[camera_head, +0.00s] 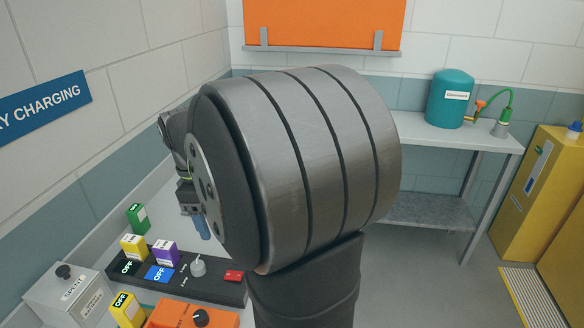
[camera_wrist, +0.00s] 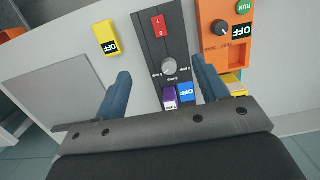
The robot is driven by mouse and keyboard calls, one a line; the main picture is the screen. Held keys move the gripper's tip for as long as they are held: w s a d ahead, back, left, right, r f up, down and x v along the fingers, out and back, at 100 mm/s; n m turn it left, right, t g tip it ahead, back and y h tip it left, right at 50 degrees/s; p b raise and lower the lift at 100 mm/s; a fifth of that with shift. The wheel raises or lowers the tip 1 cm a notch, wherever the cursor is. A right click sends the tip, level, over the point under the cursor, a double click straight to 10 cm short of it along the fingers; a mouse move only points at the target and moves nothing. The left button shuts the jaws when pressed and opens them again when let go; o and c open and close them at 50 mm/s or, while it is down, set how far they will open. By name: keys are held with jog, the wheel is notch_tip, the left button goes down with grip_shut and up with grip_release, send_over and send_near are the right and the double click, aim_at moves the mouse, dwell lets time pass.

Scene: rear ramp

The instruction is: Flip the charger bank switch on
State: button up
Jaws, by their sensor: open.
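A black panel (camera_head: 212,289) lies on the bench. It carries a red rocker switch (camera_head: 234,276), a grey rotary knob (camera_head: 198,266), and blue (camera_head: 158,273) and purple (camera_head: 165,250) tags. No label reading "charger bank" is legible. In the wrist view the red switch (camera_wrist: 158,25) is at the panel's far end, the knob (camera_wrist: 169,67) nearer me. My gripper (camera_wrist: 160,65) is open and empty, its blue fingers on either side of the knob in the picture; the height gap cannot be told. In the head view a blue finger (camera_head: 203,228) shows; my arm hides the rest.
An orange box with a dark knob (camera_head: 200,317) stands beside the panel, with yellow OFF tags (camera_head: 127,310) nearby. A grey box (camera_head: 68,297) stands at left. A teal tank (camera_head: 450,98) sits on the far table.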

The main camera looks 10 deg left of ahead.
jog(key=c, duration=0.7)
jog(key=shift+d+f+n, duration=0.15)
jog(key=shift+f+n, duration=0.05)
jog(key=shift+n, duration=0.9)
grip_shut()
jog(key=n, duration=0.5)
jog(key=d+f+n, duration=0.1)
jog(key=n, duration=0.4)
jog(key=d+f+n, duration=0.1)
jog(key=n, duration=0.4)
jog(key=shift+w+f+n, duration=0.1)
jog(key=shift+f+n, duration=0.1)
jog(key=shift+n, duration=0.2)
